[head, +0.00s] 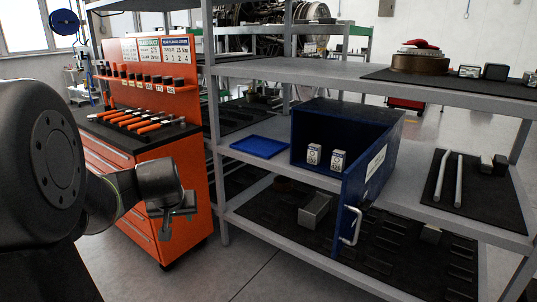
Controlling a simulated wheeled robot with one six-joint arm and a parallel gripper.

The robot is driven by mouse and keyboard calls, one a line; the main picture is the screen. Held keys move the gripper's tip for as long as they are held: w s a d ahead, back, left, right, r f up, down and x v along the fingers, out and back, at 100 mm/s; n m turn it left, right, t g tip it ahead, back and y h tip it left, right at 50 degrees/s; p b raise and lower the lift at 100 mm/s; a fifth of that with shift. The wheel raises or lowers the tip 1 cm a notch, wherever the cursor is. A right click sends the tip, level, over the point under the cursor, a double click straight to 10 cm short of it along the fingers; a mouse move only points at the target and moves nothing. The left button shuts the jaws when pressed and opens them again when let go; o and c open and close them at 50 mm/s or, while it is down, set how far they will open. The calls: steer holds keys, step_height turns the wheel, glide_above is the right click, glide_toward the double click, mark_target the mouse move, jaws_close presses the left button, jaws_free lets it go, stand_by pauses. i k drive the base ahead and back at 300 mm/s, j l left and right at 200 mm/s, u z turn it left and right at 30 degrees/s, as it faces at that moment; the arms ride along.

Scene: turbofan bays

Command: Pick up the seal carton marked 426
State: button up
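Two small white cartons with dark markings stand side by side inside an open blue cabinet on the middle shelf, the left carton (314,154) and the right carton (337,161). Their print is too small to read, so I cannot tell which is marked 426. The blue cabinet (345,112) has its blue door (349,205) swung out past the shelf's front edge, with a pale handle on it. My gripper (178,232) hangs in the air at the left, in front of the orange tool cabinet and well apart from the cartons. I cannot tell its opening.
A blue tray (260,147) lies on the shelf left of the cabinet. A dark mat with two pale rods (450,180) lies to its right. A grey metal bin (315,210) sits on the lower shelf. The orange tool cabinet (185,180) stands left; floor in front is clear.

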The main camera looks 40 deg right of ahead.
mark_target(338, 157)
steer(key=i+l+u, duration=0.1)
steer(key=u, duration=0.35)
steer(key=l+u, duration=0.15)
steer(key=u, duration=0.25)
steer(key=l+u, duration=0.15)
steer(key=u, duration=0.3)
steer(key=i+l, duration=0.1)
steer(key=l, duration=0.95)
steer(key=l+z, duration=0.15)
steer(key=z, duration=0.3)
steer(key=i+l+z, duration=0.1)
steer(key=z, duration=0.3)
steer(key=i+l+z, duration=0.1)
steer(key=z, duration=0.35)
steer(key=i+l+z, duration=0.1)
steer(key=l+z, duration=0.3)
steer(key=i+l+z, duration=0.1)
steer(key=z, duration=0.3)
steer(key=i+l+z, duration=0.15)
steer(key=l+z, duration=0.25)
steer(key=i+l+z, duration=0.1)
steer(key=z, duration=0.3)
steer(key=i+j, duration=0.05)
steer(key=i, duration=0.05)
